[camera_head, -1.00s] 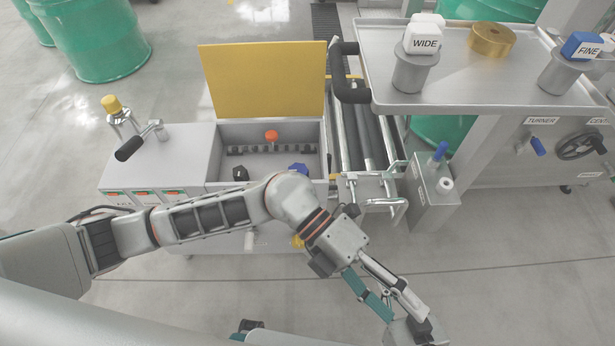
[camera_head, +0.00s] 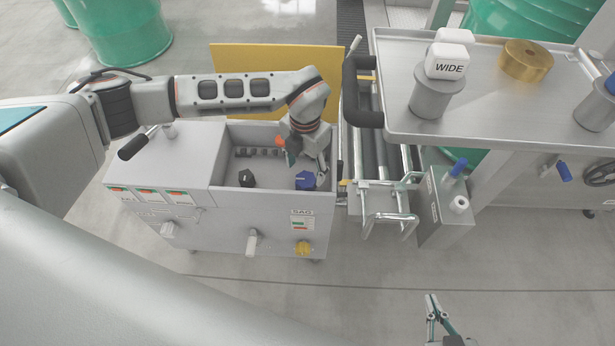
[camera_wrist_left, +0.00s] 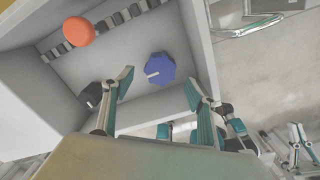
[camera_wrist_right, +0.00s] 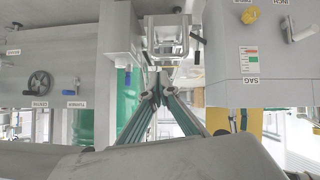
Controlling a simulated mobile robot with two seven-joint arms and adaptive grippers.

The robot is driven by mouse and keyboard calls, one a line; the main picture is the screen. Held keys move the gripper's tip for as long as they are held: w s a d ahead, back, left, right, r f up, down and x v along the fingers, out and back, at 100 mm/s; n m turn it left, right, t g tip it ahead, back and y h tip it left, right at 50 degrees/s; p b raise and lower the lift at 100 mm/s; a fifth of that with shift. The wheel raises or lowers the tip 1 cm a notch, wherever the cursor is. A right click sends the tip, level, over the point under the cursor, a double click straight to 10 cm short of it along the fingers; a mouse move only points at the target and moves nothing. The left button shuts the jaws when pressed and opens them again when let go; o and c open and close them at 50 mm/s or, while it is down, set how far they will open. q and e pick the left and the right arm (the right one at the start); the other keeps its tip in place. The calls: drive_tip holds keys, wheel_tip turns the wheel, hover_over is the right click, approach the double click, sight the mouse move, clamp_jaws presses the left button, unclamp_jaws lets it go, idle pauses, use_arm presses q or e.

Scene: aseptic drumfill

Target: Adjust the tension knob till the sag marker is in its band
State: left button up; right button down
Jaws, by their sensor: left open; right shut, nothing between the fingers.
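The SAG gauge (camera_head: 301,222) is on the front of the grey cabinet, above a yellow knob (camera_head: 303,248). The right wrist view shows the gauge upside down (camera_wrist_right: 249,60), with coloured bands; I cannot make out the marker's place. In the cabinet's open bay are a blue knob (camera_head: 305,180), a black knob (camera_head: 246,178) and an orange knob (camera_head: 281,141). My left gripper (camera_wrist_left: 158,80) is open over the bay; the blue knob (camera_wrist_left: 160,72) shows between its fingertips, apparently untouched. My right gripper (camera_head: 431,298) is shut and empty, low in front of the cabinet.
The yellow lid (camera_head: 230,62) stands open behind the bay. A white lever (camera_head: 252,242) sits left of the yellow knob. The front floor is clear.

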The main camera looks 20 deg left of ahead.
sight(306, 179)
use_arm(q)
wheel_tip(306, 179, down, 5)
drive_tip(key=shift+s+r+b, duration=0.1)
drive_tip(key=shift+s+b, duration=0.05)
drive_tip(key=shift+b, duration=0.45)
drive_tip(key=shift+f, duration=0.55)
drive_tip(key=shift+r, duration=0.15)
drive_tip(key=c, duration=1.1)
drive_tip(key=shift+o, duration=0.2)
use_arm(e)
drive_tip(key=shift+w+a, duration=0.15)
drive_tip(key=shift+a, duration=0.1)
use_arm(q)
drive_tip(key=shift+w, duration=0.2)
use_arm(e)
drive_tip(key=shift+w+r, duration=0.1)
